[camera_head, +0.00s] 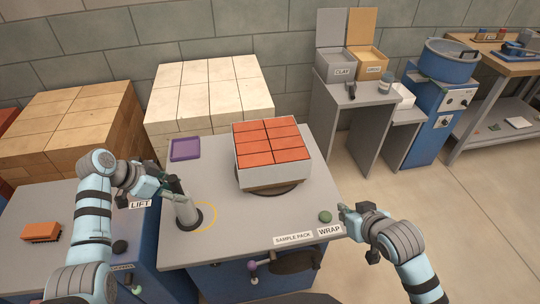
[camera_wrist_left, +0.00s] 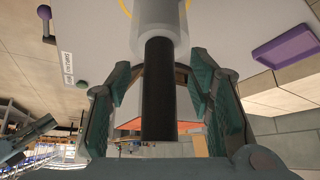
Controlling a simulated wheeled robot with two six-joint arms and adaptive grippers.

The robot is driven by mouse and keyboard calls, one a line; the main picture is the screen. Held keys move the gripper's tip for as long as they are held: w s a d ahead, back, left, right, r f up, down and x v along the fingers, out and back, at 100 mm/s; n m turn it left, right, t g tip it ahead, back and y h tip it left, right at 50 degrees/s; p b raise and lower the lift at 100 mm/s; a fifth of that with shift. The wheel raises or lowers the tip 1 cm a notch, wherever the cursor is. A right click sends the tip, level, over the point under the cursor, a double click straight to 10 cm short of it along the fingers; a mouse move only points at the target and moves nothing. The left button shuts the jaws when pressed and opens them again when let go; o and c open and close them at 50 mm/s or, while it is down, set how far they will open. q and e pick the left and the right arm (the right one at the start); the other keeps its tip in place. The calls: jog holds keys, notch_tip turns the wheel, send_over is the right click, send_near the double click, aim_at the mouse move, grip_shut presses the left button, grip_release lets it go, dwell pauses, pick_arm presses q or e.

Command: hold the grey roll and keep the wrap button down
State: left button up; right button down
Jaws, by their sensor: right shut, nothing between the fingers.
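The grey roll (camera_head: 181,202) leans on a dark round base at the table's left side. It also shows in the left wrist view (camera_wrist_left: 160,22), with a black core or handle (camera_wrist_left: 158,90) pointing toward the camera. My left gripper (camera_head: 164,188) is at the roll's upper end. Its fingers stand either side of the black part, with gaps visible in the left wrist view (camera_wrist_left: 160,75). The green button (camera_head: 325,216) is beside the WRAP label (camera_head: 329,231). My right gripper (camera_head: 343,209) is shut and empty just right of the button, apparently not on it.
A red-topped brick pack (camera_head: 272,166) stands on a round turntable at the table's middle. A purple tray (camera_head: 185,149) lies at the back left. Stacked pale blocks (camera_head: 208,97) stand behind. A yellow ring (camera_head: 205,215) marks the table around the roll's base.

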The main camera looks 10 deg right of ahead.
pick_arm(q)
jog(key=v, duration=1.2)
jog(key=shift+f, duration=0.1)
